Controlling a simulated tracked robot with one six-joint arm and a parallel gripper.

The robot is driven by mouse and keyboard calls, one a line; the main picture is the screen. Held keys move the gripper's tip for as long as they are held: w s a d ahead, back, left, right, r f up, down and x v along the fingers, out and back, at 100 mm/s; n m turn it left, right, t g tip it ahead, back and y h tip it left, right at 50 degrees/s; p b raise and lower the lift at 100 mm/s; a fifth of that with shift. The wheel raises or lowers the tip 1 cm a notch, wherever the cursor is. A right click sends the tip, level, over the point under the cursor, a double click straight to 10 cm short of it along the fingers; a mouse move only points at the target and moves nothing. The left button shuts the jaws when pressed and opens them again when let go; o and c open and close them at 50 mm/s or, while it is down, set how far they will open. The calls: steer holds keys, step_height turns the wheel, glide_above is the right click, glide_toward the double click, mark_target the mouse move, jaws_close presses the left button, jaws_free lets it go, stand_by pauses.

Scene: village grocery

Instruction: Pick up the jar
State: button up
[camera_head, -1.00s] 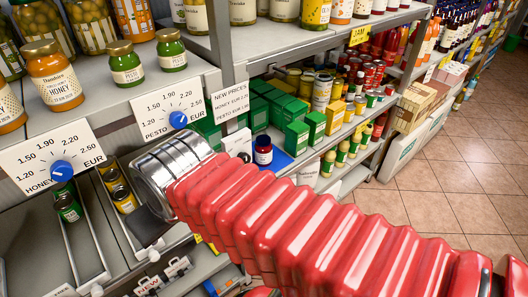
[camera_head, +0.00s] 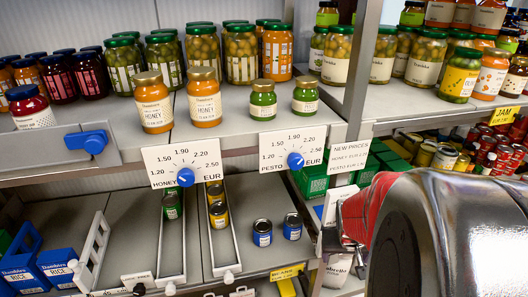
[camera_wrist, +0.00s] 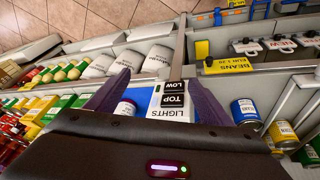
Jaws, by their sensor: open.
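A different red jam jar (camera_head: 30,107) stands on the upper shelf at left.
Two honey jars (camera_head: 152,103) and two green pesto jars (camera_head: 263,100) stand on the upper shelf. Price dials (camera_head: 186,177) hang from its edge. Below are can chutes (camera_head: 172,240) and blue cans (camera_head: 262,233). Green boxes (camera_wrist: 62,108) and a white shelf divider crowd the gripper's left.

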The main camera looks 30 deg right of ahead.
steer(key=s+d+f+m+t+h, duration=0.1)
steer(key=d+f, duration=0.3)
steer(key=d, duration=0.3)
steer(key=s+d+f+t+h, duration=0.1)
steer(key=d+f+t+h, duration=0.1)
steer(key=d+f, duration=0.35)
steer(key=w+d+r+t+h, duration=0.1)
steer(key=w+d+r+t, duration=0.2)
steer(key=w+r+t, duration=0.3)
steer(key=shift+w+d+r+n+h, duration=0.15)
steer(key=shift+d+r+n+h, duration=0.1)
steer(key=shift+r+n+h, duration=0.1)
steer(key=x, duration=0.8)
steer(key=shift+f, duration=0.1)
steer(key=shift+w+d+f, duration=0.1)
steer(key=shift+w, duration=0.15)
steer(key=shift+w+d, duration=0.1)
